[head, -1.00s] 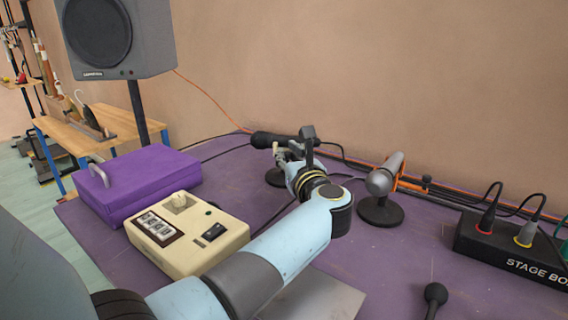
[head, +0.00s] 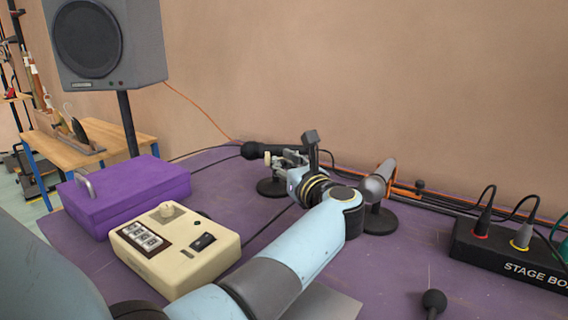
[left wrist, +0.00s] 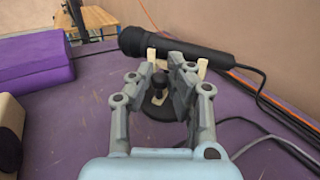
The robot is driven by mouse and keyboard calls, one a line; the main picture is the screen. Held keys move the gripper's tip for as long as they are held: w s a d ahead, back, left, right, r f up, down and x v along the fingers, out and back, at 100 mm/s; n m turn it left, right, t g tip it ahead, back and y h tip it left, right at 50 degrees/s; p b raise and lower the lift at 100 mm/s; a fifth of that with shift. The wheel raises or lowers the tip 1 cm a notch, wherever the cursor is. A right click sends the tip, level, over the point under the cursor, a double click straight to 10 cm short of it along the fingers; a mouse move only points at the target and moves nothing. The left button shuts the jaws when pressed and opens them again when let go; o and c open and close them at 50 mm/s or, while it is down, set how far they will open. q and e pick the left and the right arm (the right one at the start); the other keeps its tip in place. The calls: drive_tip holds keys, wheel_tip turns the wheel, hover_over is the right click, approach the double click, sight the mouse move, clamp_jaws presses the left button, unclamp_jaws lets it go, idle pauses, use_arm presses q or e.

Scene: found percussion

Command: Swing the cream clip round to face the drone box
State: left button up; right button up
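The cream clip (left wrist: 151,55) cradles a black microphone (left wrist: 175,49) on a short stand with a round black base (left wrist: 157,107). The clip's other prong shows to the right of my fingers. In the head view the clip (head: 267,158) is partly hidden by my gripper, and the microphone's head (head: 250,150) points left. My left gripper (left wrist: 161,78) is at the clip, its fingers apart with the clip's near prong and post seen between them; contact is unclear. The cream box with knob and switches (head: 175,262), seemingly the drone box, sits front left. My right gripper is out of view.
A purple case (head: 130,190) lies behind the cream box. A silver microphone (head: 377,183) on a stand is close right of my left arm. A stage box (head: 510,252) with cables is at the right. Cables run along the wall.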

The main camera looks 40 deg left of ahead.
use_arm(q)
drive_tip(key=o, duration=0.4)
drive_tip(key=shift+o, duration=0.2)
